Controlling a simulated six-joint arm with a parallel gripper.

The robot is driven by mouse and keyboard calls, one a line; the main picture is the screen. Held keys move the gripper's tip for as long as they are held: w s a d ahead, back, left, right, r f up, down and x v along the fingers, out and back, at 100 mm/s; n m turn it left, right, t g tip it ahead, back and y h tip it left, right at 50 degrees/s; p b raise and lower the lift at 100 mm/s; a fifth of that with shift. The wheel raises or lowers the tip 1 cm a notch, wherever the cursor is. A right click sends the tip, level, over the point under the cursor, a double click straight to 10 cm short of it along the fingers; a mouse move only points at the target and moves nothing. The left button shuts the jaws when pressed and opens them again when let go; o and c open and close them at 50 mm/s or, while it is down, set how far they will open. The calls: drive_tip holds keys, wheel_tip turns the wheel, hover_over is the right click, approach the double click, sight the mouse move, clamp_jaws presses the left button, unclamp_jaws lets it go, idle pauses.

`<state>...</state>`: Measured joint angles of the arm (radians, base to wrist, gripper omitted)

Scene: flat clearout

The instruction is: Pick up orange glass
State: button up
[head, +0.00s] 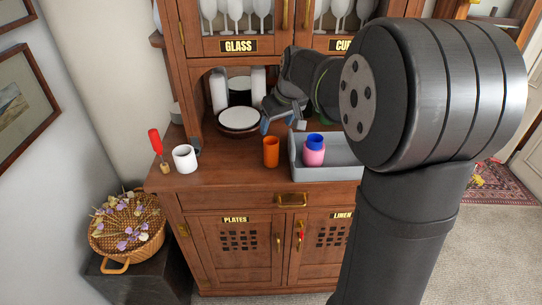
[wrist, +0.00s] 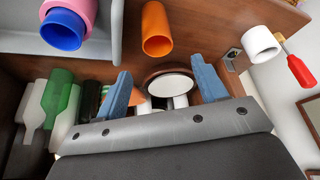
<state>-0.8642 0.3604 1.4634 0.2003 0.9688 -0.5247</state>
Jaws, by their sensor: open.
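The orange glass (head: 271,153) stands upright on the wooden cabinet's counter, just left of a grey tray. It also shows in the wrist view (wrist: 157,30), near the top middle and beyond the fingertips. My gripper (head: 282,121) is behind and above the glass in the head view, with its blue fingers apart. In the wrist view my gripper (wrist: 163,86) has nothing between its fingers, and a gap separates them from the glass.
The grey tray (head: 330,173) holds a blue cup (head: 315,141) and a pink cup (head: 314,157). White-topped plates (head: 239,118) and bottles are behind. Counter between mug and glass is clear.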

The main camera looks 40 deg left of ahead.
sight(271, 153)
drive_tip(key=x, duration=1.2)
drive_tip(key=shift+w+a+f, duration=0.2)
drive_tip(key=c, duration=1.1)
drive_tip(key=shift+c, duration=0.2)
